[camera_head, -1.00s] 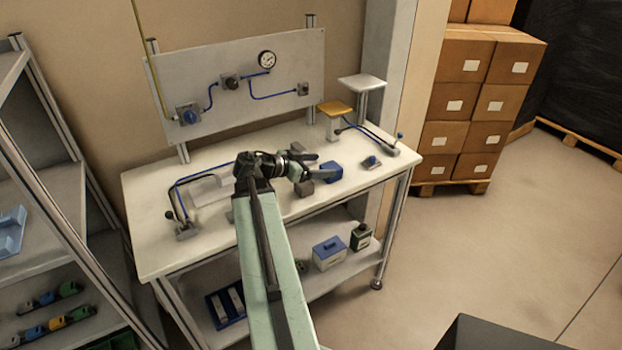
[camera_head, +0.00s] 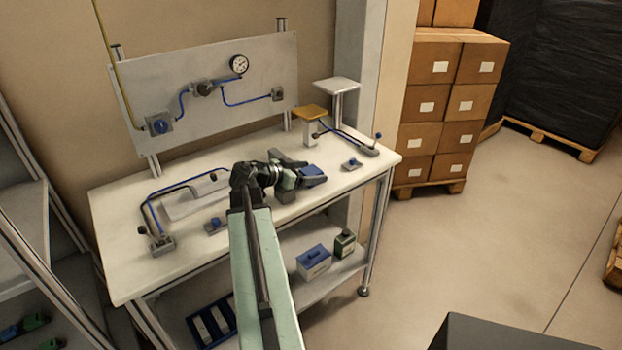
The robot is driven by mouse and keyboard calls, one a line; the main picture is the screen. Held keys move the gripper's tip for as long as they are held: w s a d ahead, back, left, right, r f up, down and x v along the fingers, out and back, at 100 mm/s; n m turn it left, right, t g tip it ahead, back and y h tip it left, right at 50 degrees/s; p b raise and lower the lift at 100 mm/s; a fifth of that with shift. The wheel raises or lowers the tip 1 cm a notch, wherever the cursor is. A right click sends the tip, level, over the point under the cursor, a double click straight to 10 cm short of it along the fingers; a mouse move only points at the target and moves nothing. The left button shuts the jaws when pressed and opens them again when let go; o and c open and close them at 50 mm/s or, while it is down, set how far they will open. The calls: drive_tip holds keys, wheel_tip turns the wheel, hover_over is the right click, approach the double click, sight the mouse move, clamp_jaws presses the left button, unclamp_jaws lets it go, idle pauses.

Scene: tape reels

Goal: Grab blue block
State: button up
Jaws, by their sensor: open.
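The blue block (camera_head: 311,170) sits on the white workbench (camera_head: 120,215), right of the middle. My gripper (camera_head: 304,171) is open over the bench, its fingers pointing right. The blue block shows between the two dark fingers, with one finger on its far side and one on its near side. I cannot tell whether the fingers touch it or are down at its height. Part of the block's left side is hidden by my gripper.
A brownish-grey block (camera_head: 285,196) lies just below my gripper. A small blue-knobbed piece (camera_head: 352,164) is to the right. A panel (camera_head: 205,95) rises at the back.

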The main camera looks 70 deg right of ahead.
sight(312, 170)
drive_tip(key=shift+s+d+f, duration=0.25)
drive_tip(key=shift+d, duration=0.1)
drive_tip(key=shift+r, duration=0.1)
drive_tip(key=c, duration=1.6)
wheel_tip(312, 170, up, 10)
drive_tip(key=p, duration=1)
drive_tip(key=shift+r, duration=0.1)
drive_tip(key=shift+c, duration=0.2)
